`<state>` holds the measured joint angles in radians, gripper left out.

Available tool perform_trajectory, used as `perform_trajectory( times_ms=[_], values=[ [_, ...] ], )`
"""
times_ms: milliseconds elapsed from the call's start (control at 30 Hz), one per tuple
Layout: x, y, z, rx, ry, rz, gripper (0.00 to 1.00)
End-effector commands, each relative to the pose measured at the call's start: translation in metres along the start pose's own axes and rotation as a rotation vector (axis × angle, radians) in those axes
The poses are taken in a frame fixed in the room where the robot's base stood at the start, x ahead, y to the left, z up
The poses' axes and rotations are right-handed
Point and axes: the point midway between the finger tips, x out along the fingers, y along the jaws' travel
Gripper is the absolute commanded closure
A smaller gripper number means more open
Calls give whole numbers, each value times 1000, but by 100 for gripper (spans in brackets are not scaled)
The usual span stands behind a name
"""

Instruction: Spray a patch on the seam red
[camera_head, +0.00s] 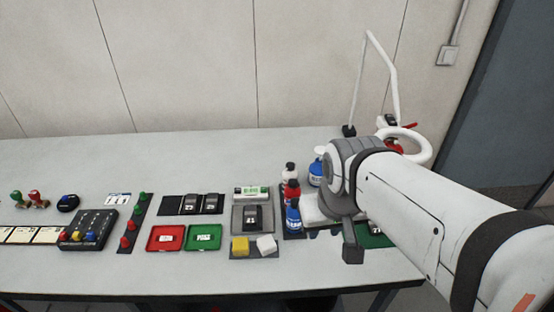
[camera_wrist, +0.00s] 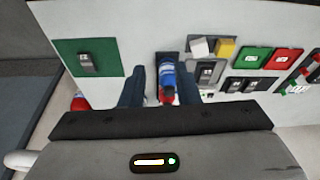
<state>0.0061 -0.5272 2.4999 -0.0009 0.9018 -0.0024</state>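Three small bottles stand in a row on a dark strip: a white one with a dark cap (camera_head: 289,174), a red one (camera_head: 291,194) and a blue one (camera_head: 293,218). In the wrist view, my gripper (camera_wrist: 162,78) is open, with the blue bottle (camera_wrist: 167,75) showing between its two dark fingers. Contact with it cannot be told. A red bottle (camera_wrist: 166,96) shows just behind the blue one. A dark grey block (camera_wrist: 88,62) lies on a green mat (camera_wrist: 111,64); I cannot make out a seam on it. In the head view, my arm partly hides the mat (camera_head: 375,240).
White and yellow blocks (camera_head: 240,246) lie left of the bottles. Red (camera_head: 153,239) and green (camera_head: 190,246) trays lie farther left. A blue-and-white container (camera_head: 317,170) and a white lamp (camera_head: 396,80) stand behind my arm. The front table strip is clear.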

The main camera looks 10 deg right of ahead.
Motion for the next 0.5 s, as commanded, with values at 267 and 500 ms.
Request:
perform_trajectory(
  times_ms=[267,500],
  values=[
    [0,0,0,0,0,0,94],
    [0,0,0,0,0,0,100]
  ],
)
